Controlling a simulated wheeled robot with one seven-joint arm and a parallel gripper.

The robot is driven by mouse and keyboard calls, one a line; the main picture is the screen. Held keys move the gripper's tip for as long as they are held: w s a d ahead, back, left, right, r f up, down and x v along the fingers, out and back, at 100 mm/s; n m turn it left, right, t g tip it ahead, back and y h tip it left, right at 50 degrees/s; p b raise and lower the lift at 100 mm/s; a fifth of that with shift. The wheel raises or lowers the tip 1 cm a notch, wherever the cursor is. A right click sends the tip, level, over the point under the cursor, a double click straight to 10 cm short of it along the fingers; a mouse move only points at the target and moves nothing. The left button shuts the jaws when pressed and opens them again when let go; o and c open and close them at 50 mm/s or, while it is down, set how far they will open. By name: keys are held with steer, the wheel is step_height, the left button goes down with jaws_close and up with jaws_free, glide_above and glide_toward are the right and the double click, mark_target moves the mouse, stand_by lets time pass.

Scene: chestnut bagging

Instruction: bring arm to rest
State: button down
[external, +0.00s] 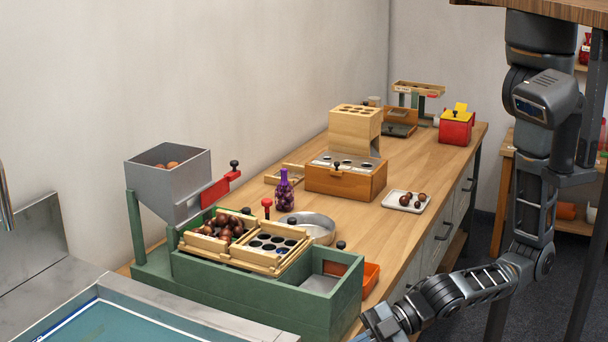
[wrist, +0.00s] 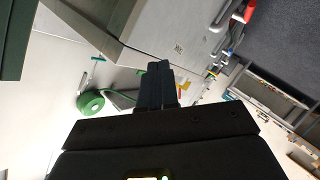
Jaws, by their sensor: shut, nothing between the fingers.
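My arm hangs from the upper right in the external view, and my gripper (external: 382,324) is low at the bottom of the picture, in front of the bench's near end. In the wrist view the two dark fingers of my gripper (wrist: 157,84) lie together with nothing between them. The fingers touch no object that I can see. The fingertips are small and partly cut off in the external view.
A teal-topped table (external: 110,325) stands at the lower left. Dark floor is free at right.

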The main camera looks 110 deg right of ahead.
steer(key=s+d+m+p, duration=0.15)
steer(key=s+d, duration=0.25)
steer(key=s, duration=0.6)
steer(key=s+d+m+p, duration=0.1)
steer(key=s+d+m, duration=0.2)
steer(key=s, duration=0.6)
steer(key=s+d+r+m+p, duration=0.1)
steer(key=s+d+r+m, duration=0.1)
steer(key=s+r, duration=0.3)
steer(key=s+d+r+m+h, duration=0.1)
steer(key=s+d+r+m, duration=0.2)
steer(key=s, duration=0.7)
step_height(320, 180, up, 3)
steer(key=shift+d+f+p, duration=0.15)
steer(key=shift+d+p, duration=0.2)
steer(key=shift+t, duration=0.3)
